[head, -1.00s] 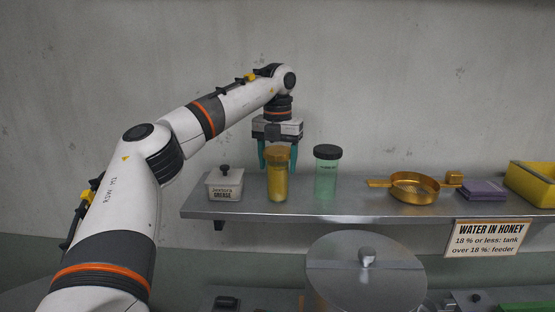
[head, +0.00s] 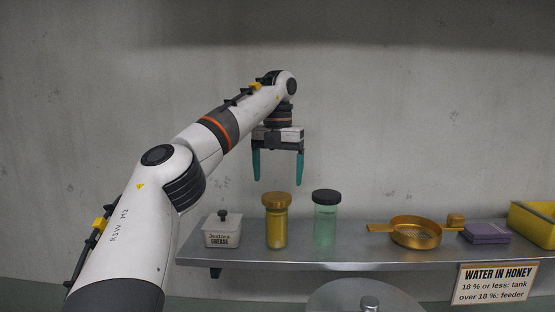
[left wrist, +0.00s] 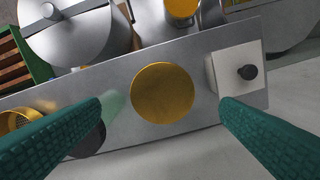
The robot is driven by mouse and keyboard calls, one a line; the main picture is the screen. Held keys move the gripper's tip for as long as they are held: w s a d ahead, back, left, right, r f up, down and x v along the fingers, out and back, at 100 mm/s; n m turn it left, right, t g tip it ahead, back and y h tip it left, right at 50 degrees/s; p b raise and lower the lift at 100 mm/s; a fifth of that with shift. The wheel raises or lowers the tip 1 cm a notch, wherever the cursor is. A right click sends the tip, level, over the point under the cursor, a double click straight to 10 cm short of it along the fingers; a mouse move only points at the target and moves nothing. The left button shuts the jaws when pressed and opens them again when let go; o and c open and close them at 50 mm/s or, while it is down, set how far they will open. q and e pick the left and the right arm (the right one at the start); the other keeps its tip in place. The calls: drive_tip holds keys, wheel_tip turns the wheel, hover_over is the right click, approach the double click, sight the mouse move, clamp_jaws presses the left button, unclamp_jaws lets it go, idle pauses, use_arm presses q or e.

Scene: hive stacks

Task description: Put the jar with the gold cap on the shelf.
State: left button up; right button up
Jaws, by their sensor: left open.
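The jar with the gold cap (head: 276,222) stands upright on the metal shelf (head: 340,256), between a white grease box and a green jar. In the left wrist view its round gold cap (left wrist: 163,93) shows from above, between and beyond the fingers. My left gripper (head: 278,183) is open and empty, its teal fingers pointing down just above the cap, apart from it. The open fingers also show in the left wrist view (left wrist: 160,115). My right gripper is not in view.
The grease box (head: 222,230) is left of the gold-capped jar, and the green jar with a black cap (head: 325,218) is right of it. Further right are a gold strainer (head: 415,232), a purple stack (head: 485,233) and a yellow bin (head: 533,224). A metal lid (head: 365,296) sits below.

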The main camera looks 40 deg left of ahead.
use_arm(q)
drive_tip(key=shift+r, duration=1.7)
drive_tip(key=shift+s, duration=0.1)
